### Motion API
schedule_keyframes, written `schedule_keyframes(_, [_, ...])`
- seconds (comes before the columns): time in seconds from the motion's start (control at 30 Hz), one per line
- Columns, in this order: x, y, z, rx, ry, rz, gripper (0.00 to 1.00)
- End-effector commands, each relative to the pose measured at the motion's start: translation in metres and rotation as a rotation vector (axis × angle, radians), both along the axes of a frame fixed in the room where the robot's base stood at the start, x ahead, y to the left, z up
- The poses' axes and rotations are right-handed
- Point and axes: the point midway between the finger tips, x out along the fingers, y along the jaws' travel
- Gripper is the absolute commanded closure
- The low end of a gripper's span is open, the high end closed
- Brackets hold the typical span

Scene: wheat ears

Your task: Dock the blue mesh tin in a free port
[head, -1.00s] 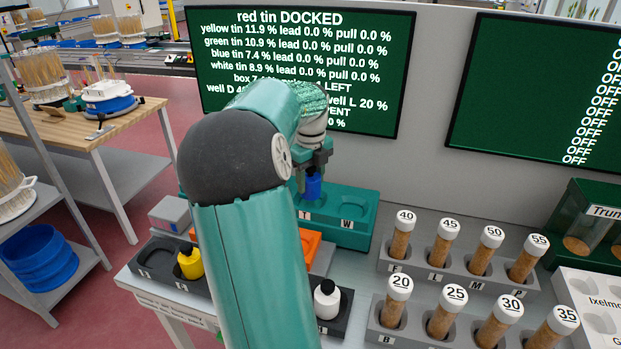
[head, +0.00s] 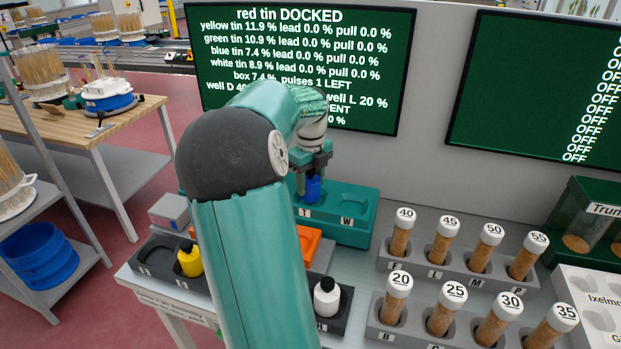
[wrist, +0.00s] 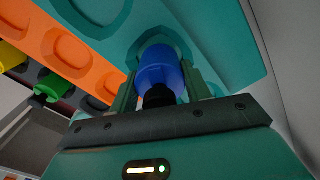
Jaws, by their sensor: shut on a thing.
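The blue tin (head: 313,191) is held upright in my gripper (head: 313,176), over the port marked T on the teal dock (head: 345,234). In the wrist view the blue tin (wrist: 162,70) sits between the two green fingers, dark end toward my gripper (wrist: 160,88). Its far end is at a recess of the teal dock (wrist: 215,35); whether it touches the bottom cannot be told. The port marked W (head: 350,202) looks empty. My arm hides the dock's left part. The wall screen (head: 300,60) reads "red tin DOCKED".
A yellow tin (head: 190,262) and a white tin (head: 326,298) stand in dark holders in front. An orange block (head: 308,243) lies just before the dock. Racks of numbered tubes (head: 440,313) fill the right side. A grey box (head: 170,211) stands left.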

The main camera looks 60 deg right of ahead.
Motion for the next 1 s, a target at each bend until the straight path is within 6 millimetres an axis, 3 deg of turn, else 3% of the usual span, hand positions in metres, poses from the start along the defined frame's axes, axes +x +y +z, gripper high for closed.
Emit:
schedule_keyframes(0.63, [0.000, 0.000, -0.018, 0.001, 0.000, -0.001, 0.84])
schedule_keyframes(0.67, [0.000, 0.000, -0.018, 0.001, 0.000, -0.001, 0.51])
schedule_keyframes(0.77, [0.000, 0.000, -0.018, 0.000, 0.000, -0.001, 0.31])
schedule_keyframes(0.8, [0.000, 0.000, -0.018, 0.001, 0.000, 0.000, 0.27])
schedule_keyframes(1.0, [0.000, 0.000, -0.018, 0.001, 0.000, 0.000, 0.27])
